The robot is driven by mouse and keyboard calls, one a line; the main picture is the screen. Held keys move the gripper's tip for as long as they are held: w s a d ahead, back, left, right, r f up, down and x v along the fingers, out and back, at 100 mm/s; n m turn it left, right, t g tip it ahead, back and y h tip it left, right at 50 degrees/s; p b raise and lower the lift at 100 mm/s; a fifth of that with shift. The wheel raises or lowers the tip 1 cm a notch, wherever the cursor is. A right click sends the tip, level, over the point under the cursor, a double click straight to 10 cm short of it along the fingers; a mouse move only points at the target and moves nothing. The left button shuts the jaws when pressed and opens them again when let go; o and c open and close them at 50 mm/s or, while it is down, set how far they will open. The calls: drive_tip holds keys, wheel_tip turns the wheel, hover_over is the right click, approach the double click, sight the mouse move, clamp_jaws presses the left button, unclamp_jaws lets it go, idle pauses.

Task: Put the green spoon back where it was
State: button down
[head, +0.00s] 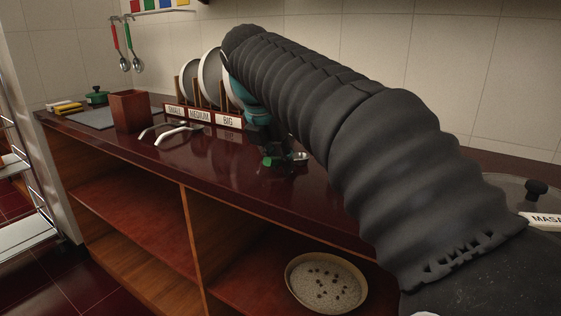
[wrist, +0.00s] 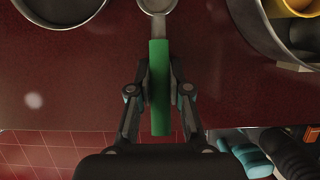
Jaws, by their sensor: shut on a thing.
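My gripper (wrist: 159,88) is shut on the green handle of the green spoon (wrist: 160,100), which the wrist view shows pointing away from me with its metal bowl at the top edge. In the head view the gripper (head: 272,150) is low over the dark red counter, beyond my arm, with the spoon's green handle and metal end (head: 299,158) partly showing. Whether the spoon touches the counter is unclear. On the wall at the upper left hang a red-handled utensil (head: 115,38) and a green-handled utensil (head: 127,36), below a strip with coloured squares (head: 165,5).
A plate rack labelled small, medium and big (head: 200,116) stands behind the gripper. A brown box (head: 130,111) and a green-lidded pot (head: 96,96) stand farther left. A metal pot with yellow inside (wrist: 257,35) is at the wrist view's upper right. A round pan (head: 326,283) sits on the lower shelf.

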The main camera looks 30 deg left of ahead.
drive_tip(key=shift+f, duration=0.1)
drive_tip(key=c, duration=1.1)
unclamp_jaws()
drive_tip(key=p+v, duration=0.1)
drive_tip(key=v, duration=1.1)
drive_tip(key=shift+p, duration=0.35)
